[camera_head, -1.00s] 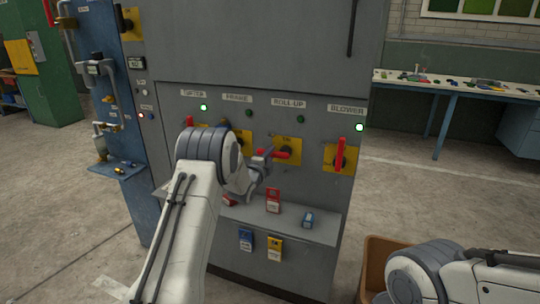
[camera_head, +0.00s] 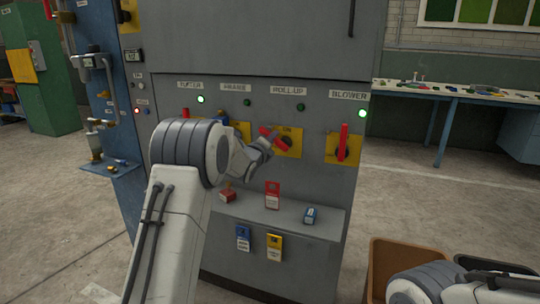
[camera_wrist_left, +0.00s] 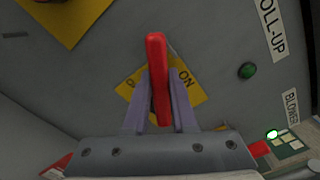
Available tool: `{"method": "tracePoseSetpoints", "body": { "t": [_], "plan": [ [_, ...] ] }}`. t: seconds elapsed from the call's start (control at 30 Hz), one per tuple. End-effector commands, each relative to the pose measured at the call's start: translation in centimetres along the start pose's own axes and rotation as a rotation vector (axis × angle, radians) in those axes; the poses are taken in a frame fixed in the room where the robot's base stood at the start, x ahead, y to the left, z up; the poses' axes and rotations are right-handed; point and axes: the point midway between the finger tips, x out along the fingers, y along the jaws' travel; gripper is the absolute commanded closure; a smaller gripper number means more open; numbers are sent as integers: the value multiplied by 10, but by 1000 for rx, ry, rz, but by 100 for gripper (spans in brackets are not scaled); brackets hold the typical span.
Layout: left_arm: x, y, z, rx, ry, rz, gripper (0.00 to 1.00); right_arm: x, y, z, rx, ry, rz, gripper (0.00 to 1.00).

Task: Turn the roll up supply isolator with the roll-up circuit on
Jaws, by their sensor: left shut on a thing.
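The roll-up isolator has a red handle (camera_head: 277,140) on a yellow plate (camera_head: 292,149) under the ROLL-UP label. The handle is tilted, running from upper left to lower right. My left gripper (camera_head: 266,142) is at this handle, its fingers partly hidden by my wrist. In the left wrist view the left gripper (camera_wrist_left: 160,92) is shut on the red handle (camera_wrist_left: 156,50), one finger on each side. "ON" is readable on the plate (camera_wrist_left: 187,90) behind it. The roll-up lamp (camera_head: 300,107) is dark green, unlit. My right gripper is out of view.
The blower isolator (camera_head: 343,141) has an upright red handle and a lit green lamp (camera_head: 362,113). Another lit lamp (camera_head: 200,99) is at the left.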

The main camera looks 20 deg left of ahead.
Motion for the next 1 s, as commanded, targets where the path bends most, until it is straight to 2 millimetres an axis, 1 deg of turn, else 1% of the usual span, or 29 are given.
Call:
{"method": "tracePoseSetpoints", "body": {
  "t": [0.03, 0.5, 0.7, 0.8, 1.0],
  "plan": [
    [0, 6, -4, 48, -3, -1, 100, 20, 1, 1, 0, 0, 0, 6],
    [0, -13, -10, 495, -3, 1, 100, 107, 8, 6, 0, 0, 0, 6],
    [0, -22, -13, 677, -2, 2, 100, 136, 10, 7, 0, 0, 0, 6],
    [0, -25, -15, 756, -2, 2, 100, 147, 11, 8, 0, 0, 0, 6],
    [0, -30, -18, 885, 0, 4, 100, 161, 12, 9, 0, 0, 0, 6]
  ]
}}
